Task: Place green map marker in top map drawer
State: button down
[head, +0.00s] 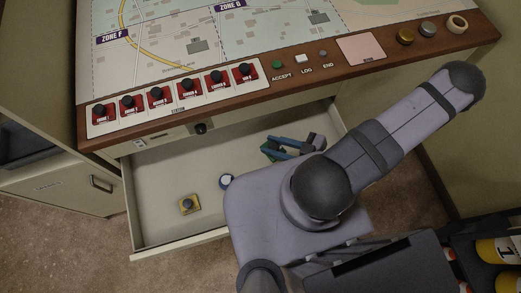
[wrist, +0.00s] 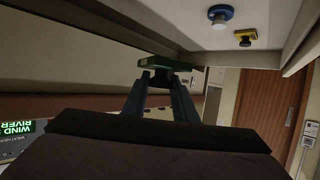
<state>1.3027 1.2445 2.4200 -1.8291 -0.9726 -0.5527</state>
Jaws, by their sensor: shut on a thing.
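The top map drawer (head: 165,167) is pulled open under the console, its beige floor bare in most parts. My gripper (head: 272,147) is over the right part of the drawer in the head view. In the wrist view my gripper (wrist: 161,80) is shut on the green map marker (wrist: 152,63), whose flat green base shows beyond the fingertips. Its dark knob is between the fingers. I cannot make out the marker clearly in the head view. The wrist view also shows the drawer floor (wrist: 190,20), upside down. Whether the marker touches the drawer floor I cannot tell.
A yellow square-based marker (head: 189,204) and a blue round marker (head: 226,181) lie in the drawer, left of my gripper. The console edge (head: 205,101) with red switches overhangs the drawer's back. The drawer floor's left part is free.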

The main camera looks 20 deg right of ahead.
jog(key=shift+f+p, duration=0.3)
jog(key=shift+f, duration=4.4)
jog(key=shift+f+b, duration=0.4)
jog(key=shift+f, duration=0.25)
jog(key=c, duration=1.4)
grip_release()
jog(key=shift+c, duration=0.2)
jog(key=shift+r, duration=0.1)
